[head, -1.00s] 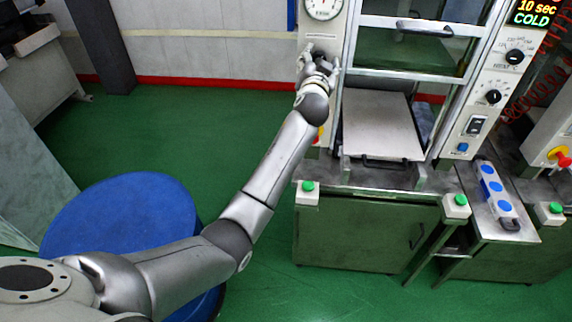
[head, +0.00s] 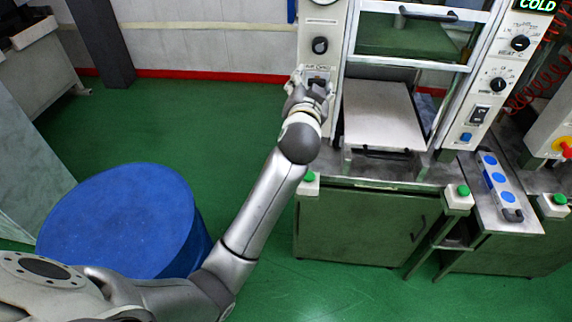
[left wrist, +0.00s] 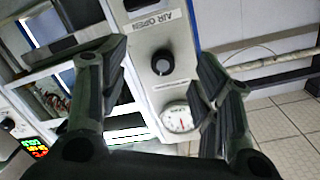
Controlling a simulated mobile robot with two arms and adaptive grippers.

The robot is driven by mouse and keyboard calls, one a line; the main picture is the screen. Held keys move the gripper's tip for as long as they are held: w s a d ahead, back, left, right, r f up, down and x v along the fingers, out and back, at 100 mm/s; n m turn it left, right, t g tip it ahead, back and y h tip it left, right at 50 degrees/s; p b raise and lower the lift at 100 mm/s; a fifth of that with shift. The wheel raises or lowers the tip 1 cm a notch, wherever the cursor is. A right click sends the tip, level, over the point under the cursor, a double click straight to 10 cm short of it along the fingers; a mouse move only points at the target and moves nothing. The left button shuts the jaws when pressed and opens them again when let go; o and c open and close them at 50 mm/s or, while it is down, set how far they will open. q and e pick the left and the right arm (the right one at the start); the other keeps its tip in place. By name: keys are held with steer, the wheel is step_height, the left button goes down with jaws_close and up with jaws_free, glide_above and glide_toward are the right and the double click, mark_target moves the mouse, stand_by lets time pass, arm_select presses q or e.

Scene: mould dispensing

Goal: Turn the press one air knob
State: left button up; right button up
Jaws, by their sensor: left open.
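The air knob (head: 320,45) is a round black knob on the pale left column of the press (head: 343,40). It also shows in the left wrist view (left wrist: 162,62), beside the "AIR OPEN" label (left wrist: 153,22). My left gripper (head: 311,80) is in front of the column, just below the knob in the head view, leaving the knob uncovered. In the left wrist view my left gripper (left wrist: 158,68) is open and empty, its fingers on either side of the knob in the picture and apart from it. My right gripper is not in view.
A pressure gauge (left wrist: 180,118) sits beside the knob on the same column. The right column carries more black knobs (head: 519,43) and a switch (head: 479,115). A green button box (head: 309,182) stands at the bench corner. A blue drum (head: 120,220) stands at the left.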

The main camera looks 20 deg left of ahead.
arm_select(q)
steer(key=s+f+g, duration=0.2)
steer(key=s+f, duration=0.3)
steer(key=f, duration=0.3)
steer(key=s+a+f+g+h, duration=0.1)
steer(key=s+f+g, duration=0.1)
steer(key=s+f, duration=0.4)
step_height(320, 180, down, 2)
steer(key=shift+a+f+n+g, duration=0.1)
steer(key=shift+a+n+g, duration=0.15)
steer(key=shift+n+g, duration=0.15)
steer(key=shift+h, duration=0.4)
